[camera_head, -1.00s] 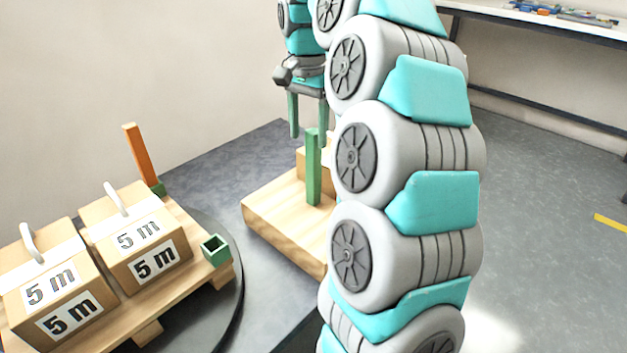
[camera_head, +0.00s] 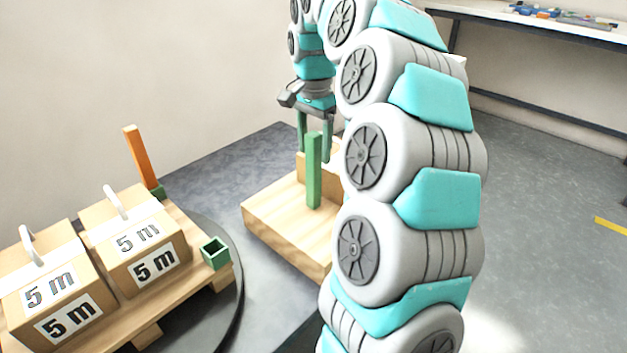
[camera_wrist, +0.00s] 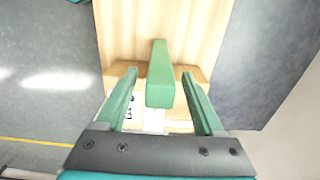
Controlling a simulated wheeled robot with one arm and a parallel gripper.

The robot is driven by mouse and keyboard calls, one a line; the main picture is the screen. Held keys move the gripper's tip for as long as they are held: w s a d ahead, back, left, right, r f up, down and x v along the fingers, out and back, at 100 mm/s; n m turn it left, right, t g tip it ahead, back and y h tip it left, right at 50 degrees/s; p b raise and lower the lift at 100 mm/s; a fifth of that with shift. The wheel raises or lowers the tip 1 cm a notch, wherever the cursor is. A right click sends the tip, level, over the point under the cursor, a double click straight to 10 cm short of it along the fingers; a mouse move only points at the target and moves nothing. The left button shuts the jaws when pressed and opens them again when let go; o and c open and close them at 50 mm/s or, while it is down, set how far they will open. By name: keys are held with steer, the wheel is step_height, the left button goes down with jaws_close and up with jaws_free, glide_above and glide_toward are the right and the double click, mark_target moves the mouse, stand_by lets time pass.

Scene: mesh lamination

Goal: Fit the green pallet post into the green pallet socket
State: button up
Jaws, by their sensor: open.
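The green pallet post (camera_head: 314,172) stands upright on a wooden stand right of the pallet. The green pallet socket (camera_head: 215,252) is a square, open-topped holder at the pallet's near right corner, and it looks empty. My gripper (camera_head: 314,155) is open, its green fingers pointing down around the upper part of the post. In the wrist view the post (camera_wrist: 160,75) lies between the spread fingers of my gripper (camera_wrist: 165,82), with gaps on both sides. The lower finger ends are partly hidden by the post in the head view.
The wooden stand (camera_head: 275,222) sits on a dark table (camera_head: 215,165). The wooden pallet (camera_head: 190,290) on a round dark plate holds two "5 m" boxes (camera_head: 145,250). An orange post (camera_head: 138,157) stands at its back corner. My arm hides the stand's right side.

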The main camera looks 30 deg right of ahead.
mark_target(313, 159)
steer(key=shift+a+f, duration=0.15)
steer(key=shift+f, duration=1.55)
jaws_close()
